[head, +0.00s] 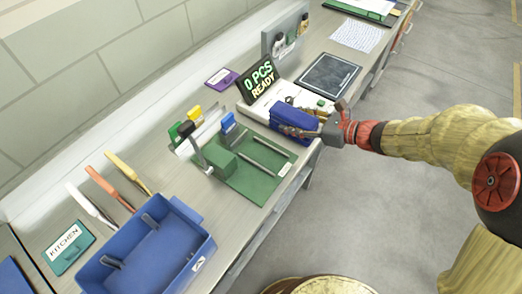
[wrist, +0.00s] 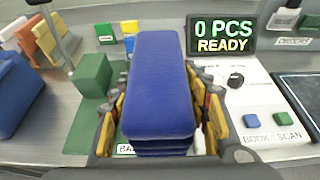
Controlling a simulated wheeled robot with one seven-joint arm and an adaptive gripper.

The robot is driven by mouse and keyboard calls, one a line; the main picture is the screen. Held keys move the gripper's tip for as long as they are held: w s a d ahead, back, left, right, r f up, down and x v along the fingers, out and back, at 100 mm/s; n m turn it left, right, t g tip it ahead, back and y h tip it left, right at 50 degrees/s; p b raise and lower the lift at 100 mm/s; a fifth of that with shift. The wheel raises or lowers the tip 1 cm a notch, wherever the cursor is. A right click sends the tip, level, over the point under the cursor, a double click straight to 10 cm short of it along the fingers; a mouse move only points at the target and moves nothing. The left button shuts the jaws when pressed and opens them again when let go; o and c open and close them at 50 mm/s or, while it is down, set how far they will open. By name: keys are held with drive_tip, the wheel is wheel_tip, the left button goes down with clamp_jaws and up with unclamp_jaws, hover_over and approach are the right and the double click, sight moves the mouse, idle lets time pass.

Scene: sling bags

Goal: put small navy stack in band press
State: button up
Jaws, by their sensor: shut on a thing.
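The small navy stack (head: 292,120) is a block of blue, soft-edged layers. My gripper (head: 312,132) is shut on it and holds it near the front edge of the bench. In the wrist view the stack (wrist: 161,85) stands between the two fingers of my gripper (wrist: 160,115), with several layers showing at its near end. The band press (head: 245,165) is a green base plate with a green block, rails and a dark lever, just left of the stack in the head view. In the wrist view its green block (wrist: 93,75) is left of the stack. The stack hides part of the plate.
A white counter device (head: 262,100) with a display reading "0 PCS READY" (head: 256,80) stands behind the stack. A dark pad (head: 328,75) lies beyond it. A blue bin (head: 150,250), coloured strips (head: 128,172) and a KITCHEN card (head: 68,247) are at the left.

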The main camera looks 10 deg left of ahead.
drive_tip(key=s+a+f+b, duration=0.1)
drive_tip(key=a+f, duration=0.1)
drive_tip(key=s+a+f+b, duration=0.1)
drive_tip(key=a+f, duration=0.1)
drive_tip(key=a, duration=0.1)
drive_tip(key=a+f+b, duration=0.1)
drive_tip(key=a+f, duration=0.2)
drive_tip(key=shift+s+a+b, duration=0.25)
drive_tip(key=shift+s+b, duration=0.1)
drive_tip(key=shift+s, duration=0.05)
drive_tip(key=shift+s+a+f, duration=0.1)
drive_tip(key=shift+a+f, duration=0.25)
drive_tip(key=shift+f, duration=0.1)
drive_tip(key=shift+a+f+b, duration=0.1)
drive_tip(key=shift+f+b, duration=0.95)
drive_tip(key=shift+f, duration=0.55)
drive_tip(key=shift+f, duration=0.1)
drive_tip(key=shift+f, duration=0.15)
drive_tip(key=o, duration=1.3)
drive_tip(key=shift+c, duration=0.2)
drive_tip(key=shift+o, duration=0.5)
